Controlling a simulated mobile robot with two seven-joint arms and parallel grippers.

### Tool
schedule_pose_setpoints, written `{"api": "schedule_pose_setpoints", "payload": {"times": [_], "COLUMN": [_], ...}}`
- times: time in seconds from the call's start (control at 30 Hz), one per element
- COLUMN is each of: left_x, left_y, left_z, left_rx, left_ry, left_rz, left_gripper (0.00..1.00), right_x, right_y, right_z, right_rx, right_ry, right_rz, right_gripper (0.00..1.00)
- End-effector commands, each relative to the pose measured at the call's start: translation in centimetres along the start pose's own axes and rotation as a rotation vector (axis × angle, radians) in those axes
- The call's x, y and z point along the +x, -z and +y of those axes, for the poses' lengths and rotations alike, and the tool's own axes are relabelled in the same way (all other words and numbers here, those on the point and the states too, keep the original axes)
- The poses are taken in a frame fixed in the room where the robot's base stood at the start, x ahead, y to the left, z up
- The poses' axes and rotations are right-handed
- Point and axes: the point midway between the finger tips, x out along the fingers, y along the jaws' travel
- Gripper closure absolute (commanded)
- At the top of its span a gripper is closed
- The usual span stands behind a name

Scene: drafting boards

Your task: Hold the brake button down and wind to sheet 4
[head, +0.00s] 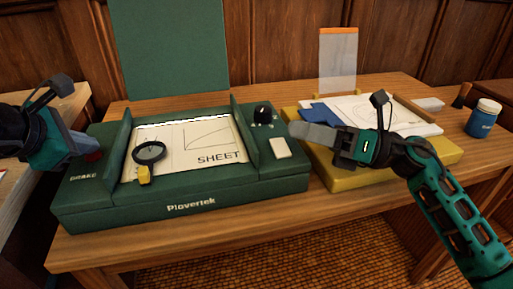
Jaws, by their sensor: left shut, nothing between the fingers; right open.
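The green drafting board (135,213) reads "Plovertek" on its front. The red brake button (94,156) is at the left, above the word "BRAKE". My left gripper (88,147) is shut and empty, its tip at the button; I cannot tell whether it is pressed. A black knob (262,113) stands on the board's right side, with small marks beside it. My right gripper (294,130) is open and empty, to the right of and nearer than the knob.
A magnifier (150,152) with a yellow end lies over the sheet. A yellow board (343,180) with papers is under my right gripper. A blue jar (482,122) stands far right.

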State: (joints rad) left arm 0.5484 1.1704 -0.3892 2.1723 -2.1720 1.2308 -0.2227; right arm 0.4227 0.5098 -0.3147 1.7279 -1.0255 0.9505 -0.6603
Motion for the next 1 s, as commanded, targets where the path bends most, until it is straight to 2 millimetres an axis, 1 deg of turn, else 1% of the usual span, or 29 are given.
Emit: {"api": "schedule_pose_setpoints", "payload": {"times": [0.03,0.1,0.5,0.8,1.0], "left_x": [0.1,0.1,0.1,0.1,0.1], "left_y": [0.1,0.1,0.1,0.1,0.1], "left_z": [-0.2,-0.2,-0.2,-0.2,-0.2], "left_rx": [-0.001,-0.001,-0.001,-0.001,-0.001], "left_ry": [0.005,0.005,0.005,0.005,0.005], "left_rz": [0.004,0.004,0.004,0.004,0.004], "left_gripper": [1.0,1.0,1.0,1.0,1.0], "right_x": [-1.0,-2.2,-8.9,-13.1,-15.3], "right_y": [0.3,0.5,1.7,2.4,2.7], "right_z": [-0.1,0.0,0.9,2.2,3.4], "right_rx": [0.053,0.127,0.523,0.802,0.974], "right_ry": [0.013,0.026,0.089,0.117,0.127], "right_rz": [-0.025,-0.057,-0.227,-0.338,-0.401], "right_gripper": [0.48,0.48,0.48,0.48,0.48]}}
